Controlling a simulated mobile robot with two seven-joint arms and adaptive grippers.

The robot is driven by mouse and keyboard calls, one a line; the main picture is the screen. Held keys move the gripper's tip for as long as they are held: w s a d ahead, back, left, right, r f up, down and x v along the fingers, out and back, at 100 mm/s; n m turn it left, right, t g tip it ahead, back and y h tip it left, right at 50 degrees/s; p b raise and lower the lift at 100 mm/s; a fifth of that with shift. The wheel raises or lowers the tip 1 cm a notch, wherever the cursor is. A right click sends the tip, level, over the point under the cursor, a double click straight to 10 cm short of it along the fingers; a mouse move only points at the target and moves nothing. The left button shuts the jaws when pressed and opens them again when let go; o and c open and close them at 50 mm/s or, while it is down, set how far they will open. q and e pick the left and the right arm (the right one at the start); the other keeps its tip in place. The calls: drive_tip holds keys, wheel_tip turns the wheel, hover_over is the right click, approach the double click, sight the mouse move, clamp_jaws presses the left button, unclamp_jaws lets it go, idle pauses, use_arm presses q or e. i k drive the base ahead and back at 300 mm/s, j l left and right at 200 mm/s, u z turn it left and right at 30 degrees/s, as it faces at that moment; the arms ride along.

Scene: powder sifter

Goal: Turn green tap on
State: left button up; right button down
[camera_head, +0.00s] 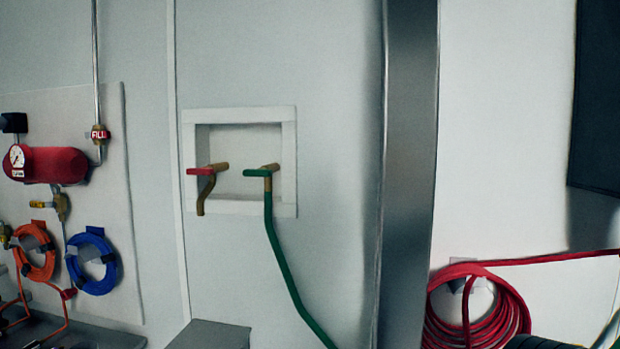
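The green tap (260,172) has a green handle on a brass body. It sits on the right side of a white-framed recess (240,209) in the wall. A green hose (280,261) hangs from its outlet and runs down to the right. The red tap (206,170) is on the left side of the same recess, with a bent brass spout and no hose. Both handles lie roughly level. I cannot tell whether water runs in the green hose. Neither of my grippers is in view.
A metal post (409,180) stands right of the recess. A coiled red hose (478,308) hangs on the right wall. At left, a panel (105,200) carries a red tank (58,165) and orange and blue coils. A grey box top (209,335) is below the taps.

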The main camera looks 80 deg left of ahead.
sight(262, 172)
drive_tip(key=u, duration=0.9)
drive_tip(key=k+j+u, duration=0.1)
drive_tip(key=u, duration=0.8)
drive_tip(key=j+u, duration=0.1)
drive_tip(key=u, duration=0.8)
